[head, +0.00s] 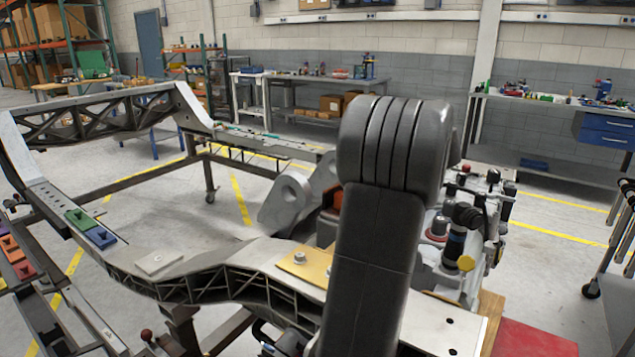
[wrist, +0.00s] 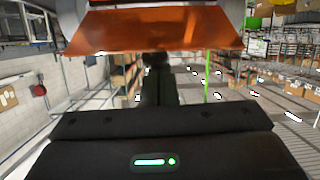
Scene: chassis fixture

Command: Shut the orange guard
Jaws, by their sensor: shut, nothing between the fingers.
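The orange guard (wrist: 150,32) spans the top of the wrist view as a wide, see-through-looking orange panel with pale grey parts at both ends. My gripper (wrist: 157,60) shows below it as a dark, narrow shape, shut and empty, with its tips near the guard's lower edge. I cannot tell whether they touch. In the head view my dark grey arm hides the gripper and most of the guard. A small orange-brown patch (head: 331,198) beside my arm may be part of the guard.
A grey chassis frame (head: 215,262) spans the left and front of the head view. A machine with hoses and fittings (head: 462,235) stands right of my arm. A red block (head: 535,338) is at lower right. Workbenches (head: 555,102) line the back wall; open floor lies between.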

